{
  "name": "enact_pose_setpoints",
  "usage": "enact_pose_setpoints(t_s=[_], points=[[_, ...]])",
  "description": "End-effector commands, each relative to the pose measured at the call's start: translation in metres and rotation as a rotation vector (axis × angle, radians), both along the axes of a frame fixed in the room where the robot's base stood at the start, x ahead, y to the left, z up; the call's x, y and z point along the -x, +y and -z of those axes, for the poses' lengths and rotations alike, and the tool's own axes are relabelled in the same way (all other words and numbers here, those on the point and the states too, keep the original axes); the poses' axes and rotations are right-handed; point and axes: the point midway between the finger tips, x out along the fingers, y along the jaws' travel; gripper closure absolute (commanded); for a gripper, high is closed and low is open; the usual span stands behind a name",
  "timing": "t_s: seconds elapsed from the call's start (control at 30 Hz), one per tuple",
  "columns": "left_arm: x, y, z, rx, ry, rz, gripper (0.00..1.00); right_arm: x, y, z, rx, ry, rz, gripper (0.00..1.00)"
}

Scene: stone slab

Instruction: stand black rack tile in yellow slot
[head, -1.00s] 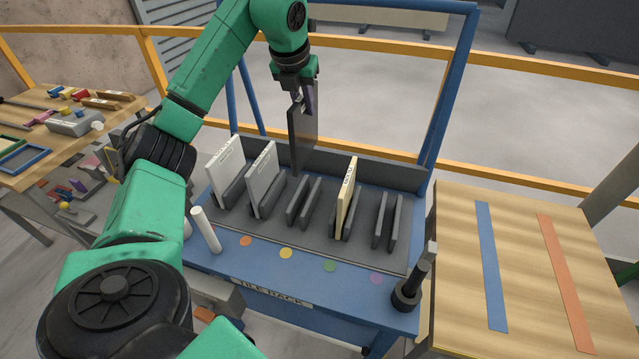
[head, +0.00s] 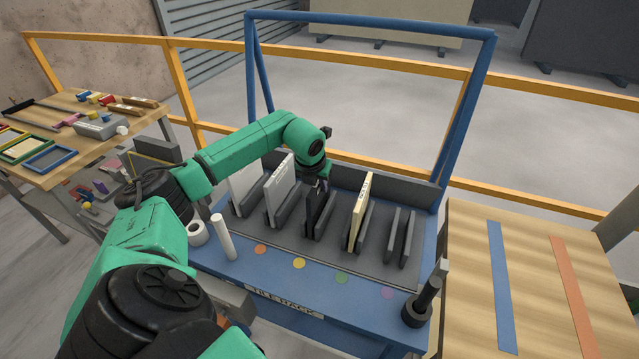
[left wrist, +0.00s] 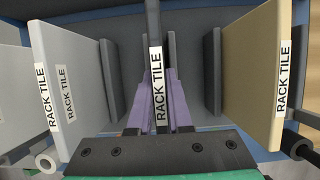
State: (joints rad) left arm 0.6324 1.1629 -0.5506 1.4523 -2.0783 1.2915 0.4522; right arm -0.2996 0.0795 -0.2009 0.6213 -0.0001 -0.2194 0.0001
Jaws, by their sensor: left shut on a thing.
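The black rack tile (head: 317,208) stands upright in the middle of the tile rack, in line with the yellow dot (head: 299,263). My left gripper (head: 321,184) is shut on its upper edge from above. In the left wrist view, the purple fingers (left wrist: 161,100) clasp the black tile (left wrist: 154,60), its label facing me. Dark slot plates show close on both sides of it. The tile appears low between them; its bottom edge is hidden, so I cannot tell if it touches the slot floor. My right gripper is out of view.
Pale tiles (head: 281,190) fill the slots to the left; a cream tile (head: 358,210) stands in the slot to the right. The far-right slot (head: 401,236) is empty. A white cylinder (head: 223,238) and a black post (head: 422,302) stand at the rack's front.

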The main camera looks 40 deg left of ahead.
Motion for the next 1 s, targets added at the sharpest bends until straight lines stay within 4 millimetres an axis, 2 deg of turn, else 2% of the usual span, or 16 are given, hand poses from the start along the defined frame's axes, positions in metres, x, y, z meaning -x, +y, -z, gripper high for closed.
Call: enact_pose_setpoints(t_s=[0.1, 0.13, 0.2, 0.53, 0.63, 0.8, 1.0], points=[[0.0, 0.0, -0.001, 0.0, -0.002, 0.0, 1.0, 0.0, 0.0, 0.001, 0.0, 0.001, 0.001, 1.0], [0.0, 0.0, 0.001, 0.0, 0.001, 0.001, 0.79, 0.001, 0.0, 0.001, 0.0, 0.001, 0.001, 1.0], [0.0, 0.0, 0.0, 0.0, 0.001, 0.001, 0.53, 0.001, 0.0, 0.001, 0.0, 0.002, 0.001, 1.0], [0.0, 0.0, -0.001, 0.0, 0.0, 0.001, 0.53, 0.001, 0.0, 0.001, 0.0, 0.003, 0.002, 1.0], [0.003, -0.001, -0.01, -0.001, -0.003, 0.002, 0.53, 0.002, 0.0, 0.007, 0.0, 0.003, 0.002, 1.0], [0.019, -0.006, -0.047, -0.005, -0.005, 0.002, 0.53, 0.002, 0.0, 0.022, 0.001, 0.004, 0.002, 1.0], [0.037, -0.013, -0.095, -0.001, -0.003, 0.001, 0.53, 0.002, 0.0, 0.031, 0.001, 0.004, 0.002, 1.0]])
